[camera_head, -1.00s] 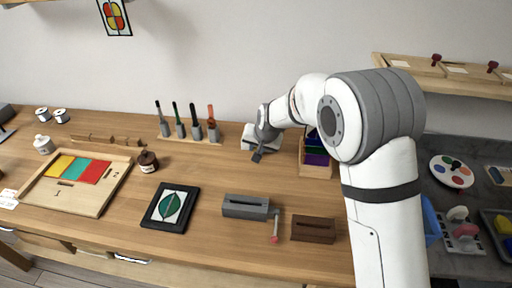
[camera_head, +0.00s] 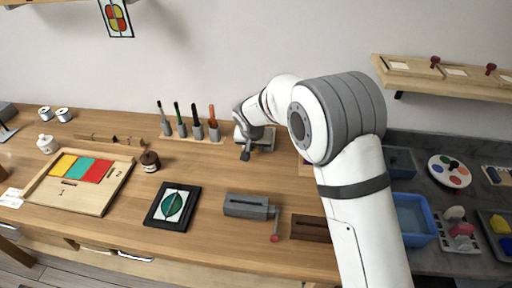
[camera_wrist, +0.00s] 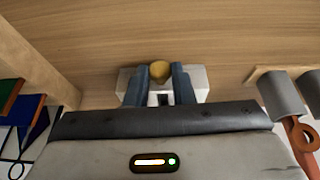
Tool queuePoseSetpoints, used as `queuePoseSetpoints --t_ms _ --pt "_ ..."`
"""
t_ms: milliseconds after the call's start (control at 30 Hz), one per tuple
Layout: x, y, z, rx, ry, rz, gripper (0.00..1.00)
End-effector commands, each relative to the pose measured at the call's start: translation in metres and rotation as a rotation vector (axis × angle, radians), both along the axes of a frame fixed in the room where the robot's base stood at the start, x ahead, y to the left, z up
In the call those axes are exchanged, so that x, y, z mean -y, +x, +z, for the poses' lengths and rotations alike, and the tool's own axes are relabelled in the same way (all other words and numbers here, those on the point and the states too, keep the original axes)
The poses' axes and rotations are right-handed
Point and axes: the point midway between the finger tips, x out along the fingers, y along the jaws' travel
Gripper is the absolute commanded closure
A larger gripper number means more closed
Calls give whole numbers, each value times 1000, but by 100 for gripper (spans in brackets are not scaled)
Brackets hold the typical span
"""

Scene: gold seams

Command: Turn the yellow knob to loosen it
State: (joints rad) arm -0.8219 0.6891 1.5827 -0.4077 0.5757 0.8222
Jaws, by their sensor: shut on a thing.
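The yellow knob (camera_wrist: 159,71) shows in the wrist view between the two fingers of my gripper (camera_wrist: 159,80). The fingers are shut on it, one on each side. The knob sits at a white block (camera_wrist: 202,83), partly hidden behind the fingers. In the head view my gripper (camera_head: 246,152) is at the back of the bench, in front of the white block (camera_head: 263,132). A small patch of yellow shows beside the fingers there, partly hidden.
A rack of upright tools (camera_head: 197,131) stands just left of my gripper. A grey slotted block (camera_head: 245,206) and a brown block (camera_head: 308,228) lie nearer the front edge. A dark-framed picture (camera_head: 172,206) lies to the left. Open bench lies between them.

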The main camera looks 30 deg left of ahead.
Motion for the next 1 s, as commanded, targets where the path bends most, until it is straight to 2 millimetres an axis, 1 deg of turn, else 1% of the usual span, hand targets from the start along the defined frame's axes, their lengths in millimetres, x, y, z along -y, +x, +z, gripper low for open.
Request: queuePoseSetpoints --t_ms 33,67,300,500,700,1000 --pt "-3 -1 -6 12 -29 3 100" --pt "-3 -1 -6 19 -51 3 100" --pt "-6 -2 -5 69 -216 3 100" --pt "-8 -3 -3 97 -305 3 100" --pt "-8 -4 -3 109 -349 2 100" --pt "-9 -4 -3 111 -360 3 100"
